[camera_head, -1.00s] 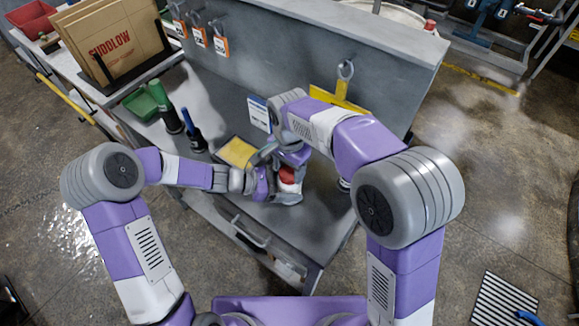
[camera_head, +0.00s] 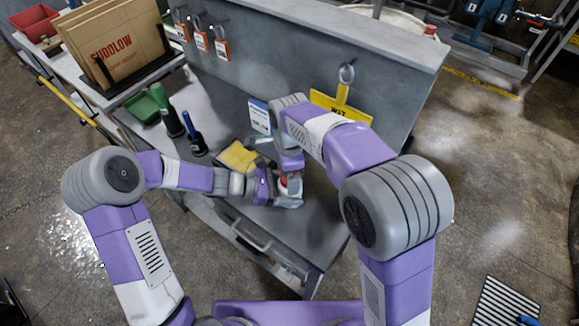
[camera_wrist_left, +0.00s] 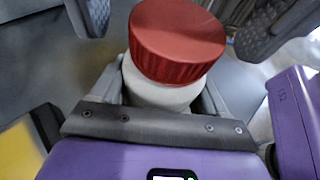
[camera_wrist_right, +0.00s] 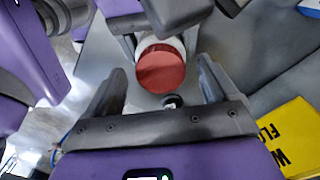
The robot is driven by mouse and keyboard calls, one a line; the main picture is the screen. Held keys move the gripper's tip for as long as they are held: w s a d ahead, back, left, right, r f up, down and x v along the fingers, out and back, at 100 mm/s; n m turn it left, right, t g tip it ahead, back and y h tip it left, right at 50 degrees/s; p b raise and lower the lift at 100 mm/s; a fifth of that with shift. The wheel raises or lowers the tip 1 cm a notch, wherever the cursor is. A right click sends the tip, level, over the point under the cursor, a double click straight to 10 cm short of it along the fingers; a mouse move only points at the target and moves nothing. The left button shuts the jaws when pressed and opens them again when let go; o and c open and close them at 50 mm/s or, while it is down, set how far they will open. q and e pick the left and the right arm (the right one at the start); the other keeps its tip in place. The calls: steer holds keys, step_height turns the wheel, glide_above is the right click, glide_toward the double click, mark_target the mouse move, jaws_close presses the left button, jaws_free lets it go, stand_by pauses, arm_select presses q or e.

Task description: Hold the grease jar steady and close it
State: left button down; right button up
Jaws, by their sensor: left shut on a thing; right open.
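The grease jar is white with a ribbed red lid (camera_wrist_left: 176,42) on top; its pale body (camera_wrist_left: 160,92) shows below the lid in the left wrist view. I cannot tell how tight the lid is. My left gripper (camera_wrist_left: 162,108) is shut around the jar's body. My right gripper (camera_wrist_right: 163,85) is open, with its fingers spread on either side of the red lid (camera_wrist_right: 161,72) in the right wrist view, apart from it. Its fingers also show above the jar in the left wrist view. In the head view the jar (camera_head: 293,183) is partly hidden by both grippers.
A tray with a yellow pad (camera_head: 238,157) lies left of the jar. A blue-and-white card (camera_head: 259,116) stands behind. A green bottle (camera_head: 173,122), a dark blue-topped bottle (camera_head: 196,140) and a green bin (camera_head: 150,102) stand further left. A yellow sign (camera_head: 340,104) hangs on the back panel.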

step_height(320, 180, up, 12)
stand_by(0.5)
arm_select(q)
jaws_free()
steer(key=p+v, duration=0.1)
steer(key=v, duration=0.6)
steer(key=shift+a+p, duration=0.25)
steer(key=shift+p, duration=0.05)
arm_select(e)
steer(key=shift+r, duration=0.75)
